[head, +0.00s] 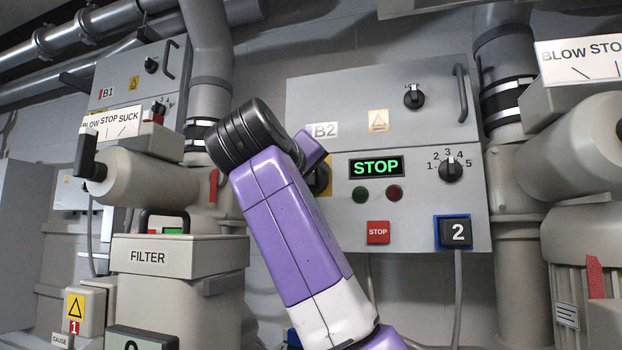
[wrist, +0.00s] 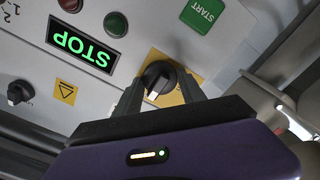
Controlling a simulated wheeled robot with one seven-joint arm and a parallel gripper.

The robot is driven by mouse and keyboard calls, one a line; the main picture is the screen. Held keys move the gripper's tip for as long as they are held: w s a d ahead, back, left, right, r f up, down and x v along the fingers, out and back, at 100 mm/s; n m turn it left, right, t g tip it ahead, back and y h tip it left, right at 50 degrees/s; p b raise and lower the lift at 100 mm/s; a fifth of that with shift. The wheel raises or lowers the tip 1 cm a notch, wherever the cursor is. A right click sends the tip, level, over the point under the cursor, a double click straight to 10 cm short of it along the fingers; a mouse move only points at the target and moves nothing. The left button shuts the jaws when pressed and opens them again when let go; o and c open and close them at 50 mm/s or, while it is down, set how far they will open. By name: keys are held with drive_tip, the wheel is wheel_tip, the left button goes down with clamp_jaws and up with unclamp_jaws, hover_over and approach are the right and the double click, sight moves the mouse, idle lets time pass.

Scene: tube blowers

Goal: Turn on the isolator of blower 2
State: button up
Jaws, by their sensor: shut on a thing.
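The isolator of blower 2 is a black rotary knob (wrist: 158,74) on a yellow plate (wrist: 188,92) on the B2 panel. In the head view the isolator (head: 320,178) shows only in part behind my purple arm. My gripper (wrist: 159,82) has one finger on each side of the knob and is shut on it.
The B2 panel also carries an upper black knob (head: 414,97), a numbered selector (head: 451,169), a red stop button (head: 378,232) and a green start button (wrist: 202,12). A panel marked B1 (head: 120,75) and a filter box (head: 180,257) stand to the left. Pipework flanks the panel.

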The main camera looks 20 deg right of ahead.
drive_tip(key=shift+f, duration=0.2)
drive_tip(key=o, duration=1.4)
drive_tip(key=shift+c, duration=0.2)
drive_tip(key=shift+r, duration=0.1)
drive_tip(key=b+v, duration=0.2)
drive_tip(key=v, duration=0.5)
drive_tip(key=shift+s+a, duration=0.25)
drive_tip(key=shift+s, duration=0.05)
